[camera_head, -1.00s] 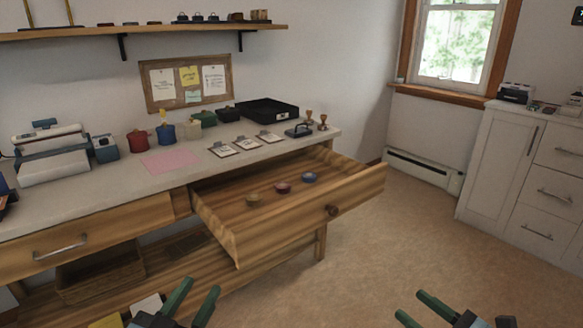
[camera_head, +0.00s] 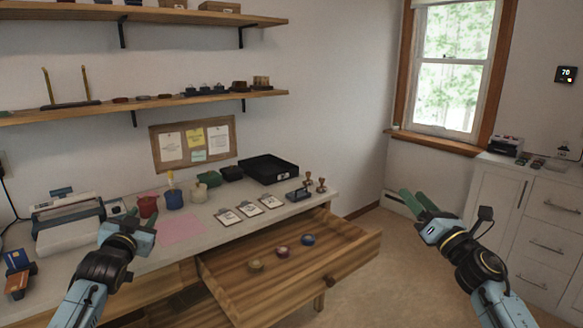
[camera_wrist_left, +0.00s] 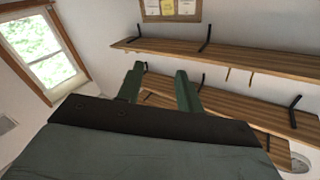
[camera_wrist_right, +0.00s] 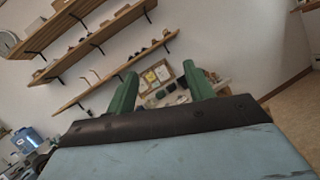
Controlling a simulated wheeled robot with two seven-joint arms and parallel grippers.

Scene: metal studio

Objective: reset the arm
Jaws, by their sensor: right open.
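My left arm comes in from the lower left in the head view, with its gripper (camera_head: 142,226) raised in front of the desk. In the left wrist view its two green fingers (camera_wrist_left: 160,88) stand apart with nothing between them. My right gripper (camera_head: 418,202) is raised at the right in the head view, over the floor beside the open drawer. Its green fingers (camera_wrist_right: 160,92) are apart and empty in the right wrist view. Both grippers touch nothing that I can see.
The desk (camera_head: 215,205) holds a printer-like machine, pots, clipboards and a black tray (camera_head: 268,169). Its wooden drawer (camera_head: 345,262) is pulled out, with several small round tins inside. Wall shelves (camera_head: 190,98) hang above. A white cabinet (camera_head: 490,200) stands at the right.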

